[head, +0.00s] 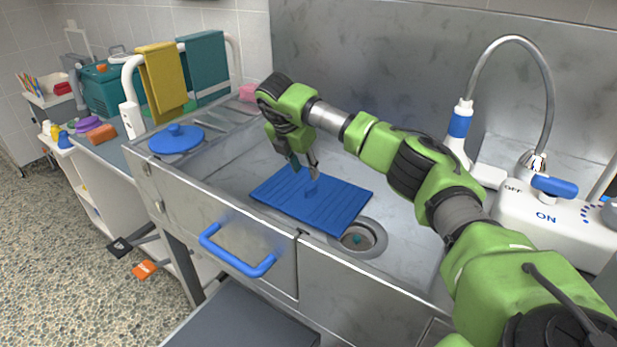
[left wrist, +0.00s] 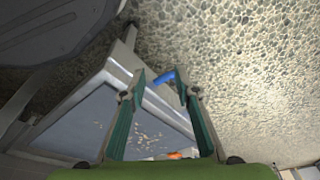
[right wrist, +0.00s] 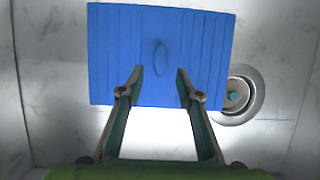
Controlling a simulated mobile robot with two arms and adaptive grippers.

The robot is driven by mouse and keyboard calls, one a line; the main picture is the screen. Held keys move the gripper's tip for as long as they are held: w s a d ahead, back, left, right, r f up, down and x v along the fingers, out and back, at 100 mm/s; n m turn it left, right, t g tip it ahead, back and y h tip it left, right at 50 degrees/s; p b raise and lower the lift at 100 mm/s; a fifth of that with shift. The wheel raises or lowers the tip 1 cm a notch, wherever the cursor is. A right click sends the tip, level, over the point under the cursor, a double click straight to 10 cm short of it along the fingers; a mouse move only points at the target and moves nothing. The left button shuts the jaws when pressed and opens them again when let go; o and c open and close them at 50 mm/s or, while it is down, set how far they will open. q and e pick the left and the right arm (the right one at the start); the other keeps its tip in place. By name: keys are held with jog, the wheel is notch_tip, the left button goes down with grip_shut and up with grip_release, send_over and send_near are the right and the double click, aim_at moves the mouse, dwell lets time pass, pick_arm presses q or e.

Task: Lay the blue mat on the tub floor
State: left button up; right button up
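The blue mat (head: 325,207) lies flat on the tub floor (head: 236,178), beside the drain. It also shows in the right wrist view (right wrist: 160,50), ridged, with a small oval mark in its middle. My right gripper (head: 304,172) is over the mat's far part, pointing down. In the right wrist view its two fingers (right wrist: 158,80) are apart with nothing between them. Whether the fingertips touch the mat I cannot tell. My left gripper is outside the head view; in the left wrist view (left wrist: 158,85) its fingers are apart and empty, above the floor and a cart.
The round drain (head: 360,238) is at the mat's near right corner. A blue-lidded pot (head: 175,138) stands left of the tub. The tub's front has a blue handle (head: 238,254). A tap and a control box (head: 545,215) are at the right. Towels (head: 163,80) hang on a rail.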

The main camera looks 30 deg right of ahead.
jog(key=shift+v, duration=2.3)
